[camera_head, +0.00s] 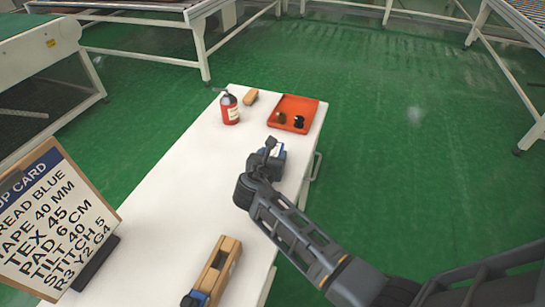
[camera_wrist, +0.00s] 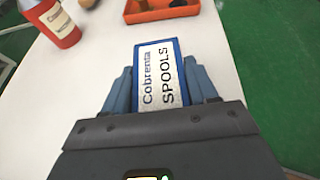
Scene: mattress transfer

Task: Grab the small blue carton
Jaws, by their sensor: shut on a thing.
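The small blue carton (camera_wrist: 160,82) has a white label reading "Cobrenta SPOOLS" and sits between the two fingers of my gripper (camera_wrist: 161,92) in the wrist view. The fingers are shut on its two sides, and the gripper body hides its near end. In the head view my gripper (camera_head: 268,158) is over the white table, in front of the orange tray, and a bit of the carton's blue and white (camera_head: 278,149) shows beside it. I cannot tell whether the carton touches the table.
An orange tray (camera_head: 313,112) with dark round items and a red bottle (camera_head: 229,108) stand beyond the gripper, near a small tan block (camera_head: 251,97). A card on a clipboard (camera_head: 50,220) stands left.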

